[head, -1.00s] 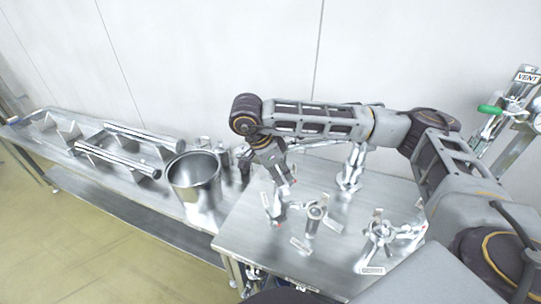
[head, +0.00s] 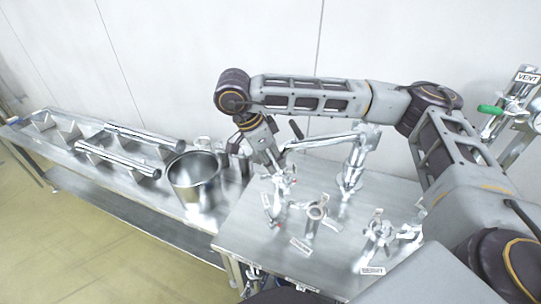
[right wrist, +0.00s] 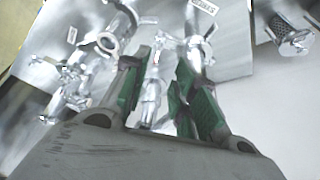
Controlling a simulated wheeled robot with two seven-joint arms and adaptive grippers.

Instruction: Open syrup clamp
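Several shiny metal clamp fittings stand on the steel table. One is at the left (head: 270,204), one in the middle (head: 315,213) and one at the front right (head: 378,235). I cannot tell which is the syrup clamp, because the small white labels (head: 301,246) are too blurred to read surely. My right gripper (head: 282,178) points down just above the left fitting. In the right wrist view its green-padded fingers (right wrist: 165,88) are apart, with a silver fitting (right wrist: 153,85) showing in the gap; contact cannot be told. My left gripper is out of view.
A tall pipe fitting (head: 354,160) stands behind the clamps. A steel pot (head: 195,182) sits on the bench to the left, with metal tubes (head: 118,158) on racks beyond. A VENT valve with a green handle (head: 489,109) is at the far right.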

